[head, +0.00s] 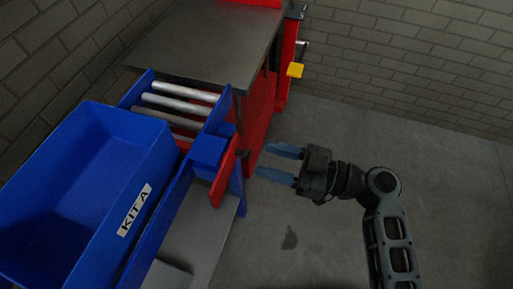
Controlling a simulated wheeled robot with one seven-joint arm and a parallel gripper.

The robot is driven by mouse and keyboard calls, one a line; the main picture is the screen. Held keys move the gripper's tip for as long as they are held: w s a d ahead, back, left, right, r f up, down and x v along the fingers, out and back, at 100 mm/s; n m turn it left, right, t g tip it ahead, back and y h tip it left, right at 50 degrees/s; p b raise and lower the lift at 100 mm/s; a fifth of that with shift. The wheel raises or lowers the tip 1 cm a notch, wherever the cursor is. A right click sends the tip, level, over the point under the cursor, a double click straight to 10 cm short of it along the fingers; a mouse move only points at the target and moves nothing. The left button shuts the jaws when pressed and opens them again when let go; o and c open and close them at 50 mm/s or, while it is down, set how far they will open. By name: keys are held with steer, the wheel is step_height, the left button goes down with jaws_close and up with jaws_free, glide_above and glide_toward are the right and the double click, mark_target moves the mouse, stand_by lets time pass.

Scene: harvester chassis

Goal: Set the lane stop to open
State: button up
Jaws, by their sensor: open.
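A red flat lever (225,173), which looks like the lane stop, stands upright and slanted at the blue block (208,150) on the right side of the roller lane (178,104). A small dark knob (244,153) shows by its upper end. I cannot tell its setting. My gripper (262,160) is open and empty, its two blue fingers pointing left toward the knob and lever. The fingertips appear just right of the knob; I cannot tell if they touch anything.
A blue bin (137,205) labelled KIT A sits on the lane's near end. A grey-topped table (205,45) on a red cabinet stands behind, with a yellow knob (295,70) at its right side. The grey floor right of the lane is clear.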

mark_target(250, 155)
steer(key=shift+p+x, duration=0.3)
steer(key=shift+x, duration=1.8)
steer(key=shift+c, duration=0.2)
jaws_close()
